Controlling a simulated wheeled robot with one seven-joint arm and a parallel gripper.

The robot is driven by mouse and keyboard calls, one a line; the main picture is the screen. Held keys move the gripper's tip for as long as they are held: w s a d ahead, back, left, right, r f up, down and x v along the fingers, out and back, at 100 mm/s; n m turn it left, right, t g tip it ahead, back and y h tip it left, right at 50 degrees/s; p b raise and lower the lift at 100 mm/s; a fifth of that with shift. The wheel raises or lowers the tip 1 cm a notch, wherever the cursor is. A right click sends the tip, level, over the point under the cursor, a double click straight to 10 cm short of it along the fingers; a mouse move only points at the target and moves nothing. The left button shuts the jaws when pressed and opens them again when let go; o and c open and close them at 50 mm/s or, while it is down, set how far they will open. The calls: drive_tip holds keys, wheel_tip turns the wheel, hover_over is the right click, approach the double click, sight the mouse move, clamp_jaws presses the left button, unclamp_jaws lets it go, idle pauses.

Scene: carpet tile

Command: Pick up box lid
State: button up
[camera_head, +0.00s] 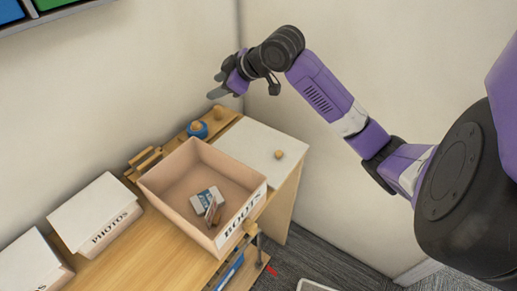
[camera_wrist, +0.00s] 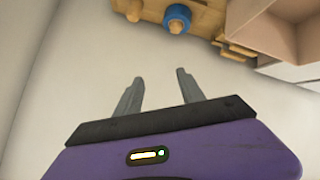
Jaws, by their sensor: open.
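A flat white lid (camera_head: 245,143) with a small round wooden knob (camera_head: 278,154) lies on the wooden furniture, just right of an open pinkish box (camera_head: 180,208) labelled BOOTS. My gripper (camera_head: 217,85) is open and empty, raised near the wall above and to the left of the lid, apart from it. In the wrist view its two fingers (camera_wrist: 159,77) point toward the bare wall. Part of the open box (camera_wrist: 266,27) shows at the upper right there. I cannot clearly make out the lid in the wrist view.
Small items (camera_head: 205,200) lie inside the open box. A blue and wooden object (camera_head: 197,129) stands behind it, beside wooden pieces. A closed PHOTOS box (camera_head: 98,215) and another white-topped box (camera_head: 28,268) stand to the left. Walls close in behind and right.

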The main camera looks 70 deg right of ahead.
drive_tip(key=s+d+f+n+g, duration=0.1)
drive_tip(key=s+d+f+g, duration=0.1)
drive_tip(key=s+f+g, duration=0.45)
drive_tip(key=n+g+y, duration=0.2)
drive_tip(key=g, duration=0.2)
hover_over(278, 152)
wheel_tip(278, 152, down, 4)
drive_tip(key=shift+d+f, duration=0.1)
drive_tip(key=shift+f+p, duration=0.8)
drive_tip(key=shift+f, duration=2.8)
drive_tip(key=shift+c, duration=0.3)
clamp_jaws()
